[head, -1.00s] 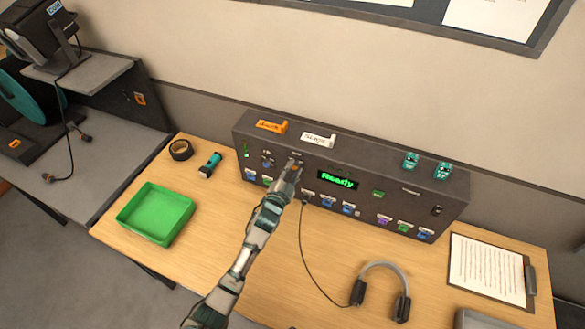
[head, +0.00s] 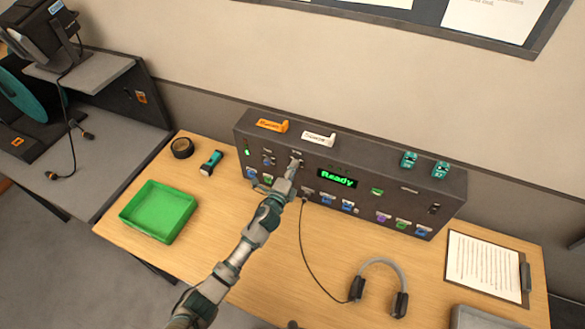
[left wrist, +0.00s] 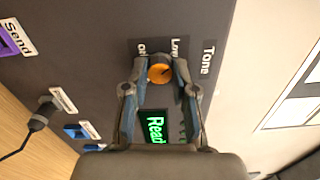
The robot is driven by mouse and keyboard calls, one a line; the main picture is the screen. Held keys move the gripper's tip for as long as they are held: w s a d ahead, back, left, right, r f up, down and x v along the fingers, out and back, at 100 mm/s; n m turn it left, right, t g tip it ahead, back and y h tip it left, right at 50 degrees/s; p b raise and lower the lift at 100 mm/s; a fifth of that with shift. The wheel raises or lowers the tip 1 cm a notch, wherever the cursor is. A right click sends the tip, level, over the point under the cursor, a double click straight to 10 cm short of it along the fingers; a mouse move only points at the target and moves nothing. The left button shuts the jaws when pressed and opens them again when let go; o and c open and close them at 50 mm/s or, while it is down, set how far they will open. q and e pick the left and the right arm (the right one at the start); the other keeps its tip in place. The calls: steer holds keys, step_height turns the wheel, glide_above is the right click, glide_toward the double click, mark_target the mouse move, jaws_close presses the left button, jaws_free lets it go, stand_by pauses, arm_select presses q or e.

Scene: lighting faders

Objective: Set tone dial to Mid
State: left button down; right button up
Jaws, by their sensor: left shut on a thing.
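The tone dial (left wrist: 160,72) is a round orange-faced knob on the dark front of the console (head: 400,201). In the left wrist view it sits beside the printed labels "Tone" and "Low"; another label is partly covered. My left gripper (left wrist: 160,77) has its two fingers on either side of the dial and is shut on it. In the head view the left gripper (head: 293,170) reaches the console front left of the green "Ready" display (head: 337,181) and hides the dial. The dial's exact pointer direction is not clear.
A green tray (head: 128,213), a flashlight (head: 210,163) and a tape roll (head: 182,148) lie left on the table. Headphones (head: 380,264) lie in front, with a cable running to the console. A clipboard (head: 485,267) lies at right.

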arm_select(q)
steer(key=shift+s+f+m+p, duration=0.15)
steer(key=shift+m+p, duration=0.5)
steer(key=shift+m, duration=2.1)
steer(key=shift+w+f+m+p, duration=0.15)
steer(key=shift+m+p, duration=0.5)
steer(key=shift+m, duration=2.05)
steer(key=shift+s+f+m+p, duration=0.2)
steer(key=shift+m+p, duration=0.45)
steer(key=shift+m, duration=2.1)
steer(key=shift+f, duration=0.1)
steer(key=c, duration=0.9)
jaws_free()
steer(key=shift+w, duration=0.25)
steer(key=shift+r, duration=0.2)
